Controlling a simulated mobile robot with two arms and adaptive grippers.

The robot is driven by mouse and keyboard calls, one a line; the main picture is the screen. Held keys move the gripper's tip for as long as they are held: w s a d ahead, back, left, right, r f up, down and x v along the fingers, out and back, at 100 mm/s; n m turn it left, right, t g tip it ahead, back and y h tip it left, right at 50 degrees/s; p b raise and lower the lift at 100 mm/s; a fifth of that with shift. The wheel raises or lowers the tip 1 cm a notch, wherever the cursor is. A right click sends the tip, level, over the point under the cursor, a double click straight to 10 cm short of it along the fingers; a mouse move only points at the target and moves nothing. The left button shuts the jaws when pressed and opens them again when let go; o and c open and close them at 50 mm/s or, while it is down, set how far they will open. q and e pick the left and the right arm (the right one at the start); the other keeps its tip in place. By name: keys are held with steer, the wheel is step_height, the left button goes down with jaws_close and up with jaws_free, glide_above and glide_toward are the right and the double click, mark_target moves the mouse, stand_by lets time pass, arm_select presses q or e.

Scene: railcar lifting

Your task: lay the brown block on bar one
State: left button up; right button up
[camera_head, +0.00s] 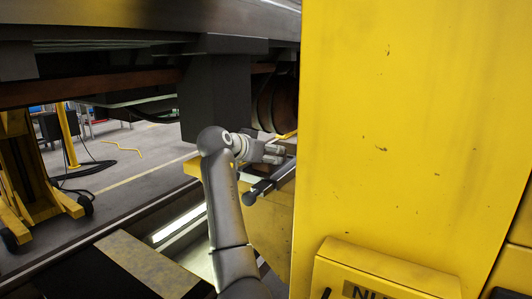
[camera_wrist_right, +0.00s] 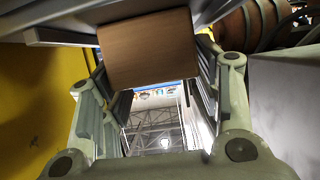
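The brown block (camera_wrist_right: 148,48) shows in the right wrist view as a broad flat face between the fingertips of my right gripper (camera_wrist_right: 152,75). Its sides lie close against both fingers, and the gripper looks shut on it. In the head view my right gripper (camera_head: 270,152) reaches rightward beside the yellow column, and I cannot make out the block there. A dark bar (camera_head: 272,182) sticks out beside the column just below the gripper. Grey bar-like edges (camera_wrist_right: 50,30) run behind the block in the wrist view. I cannot tell whether block and bar touch. My left gripper is out of view.
The large yellow column (camera_head: 410,130) fills the right of the head view. The railcar underside (camera_head: 215,95) hangs low over my right arm, with a wheel (camera_head: 278,103) behind the gripper. Another yellow jack (camera_head: 25,185) stands left, and a lit pit (camera_head: 180,232) lies below.

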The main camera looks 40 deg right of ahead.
mark_target(267, 154)
steer(key=shift+o, duration=0.5)
steer(key=shift+r, duration=0.25)
steer(key=b+v, duration=0.2)
steer(key=v, duration=0.1)
steer(key=shift+a+f+b, duration=0.2)
steer(key=shift+f+b, duration=0.05)
steer(key=shift+b, duration=0.05)
steer(key=b+v, duration=0.3)
steer(key=v, duration=0.5)
steer(key=shift+s+a+r+b, duration=0.15)
steer(key=shift+a+r+b, duration=0.05)
steer(key=shift+r+b, duration=0.2)
